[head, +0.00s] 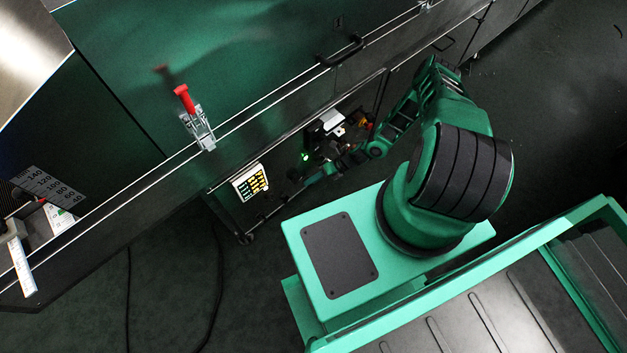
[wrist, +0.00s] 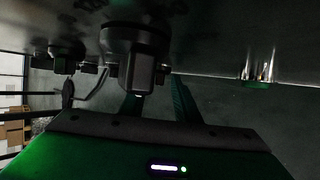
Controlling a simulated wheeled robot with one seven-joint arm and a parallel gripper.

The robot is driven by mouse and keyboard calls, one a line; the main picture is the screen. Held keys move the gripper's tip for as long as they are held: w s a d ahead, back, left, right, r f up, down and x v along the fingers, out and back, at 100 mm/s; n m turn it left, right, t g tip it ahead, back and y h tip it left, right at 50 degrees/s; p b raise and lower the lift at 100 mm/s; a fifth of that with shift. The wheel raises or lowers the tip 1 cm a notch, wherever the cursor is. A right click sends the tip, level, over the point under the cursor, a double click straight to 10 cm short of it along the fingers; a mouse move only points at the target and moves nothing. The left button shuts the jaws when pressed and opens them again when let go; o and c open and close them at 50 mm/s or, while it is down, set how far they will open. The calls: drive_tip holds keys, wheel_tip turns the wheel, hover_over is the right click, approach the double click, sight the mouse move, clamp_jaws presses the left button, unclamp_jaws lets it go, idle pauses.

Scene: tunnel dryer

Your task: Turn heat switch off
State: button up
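In the wrist view a large black rotary switch (wrist: 137,45) with a grey-black handle sits on the dark metal panel. A smaller dark switch (wrist: 66,52) is to its left. Markings around them are too dark to read, so I cannot tell which is the heat switch. My gripper (wrist: 156,92) is below the large switch, its two green fingers spread apart with nothing visibly held. The handle hangs near the left finger; I cannot tell whether they touch. In the head view my gripper (head: 309,172) is low by the machine's side, partly hidden by my arm.
A chrome button with green (wrist: 258,68) is right of the switches. Dark floor lies clear at lower left, apart from cables (head: 214,285).

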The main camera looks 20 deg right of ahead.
clamp_jaws()
drive_tip(key=shift+r+h, duration=0.1)
drive_tip(key=shift+h, duration=0.5)
drive_tip(key=shift+o, duration=0.2)
unclamp_jaws()
drive_tip(key=shift+r, duration=0.1)
drive_tip(key=v, duration=1)
drive_tip(key=shift+d+r, duration=0.15)
drive_tip(key=shift+s, duration=0.1)
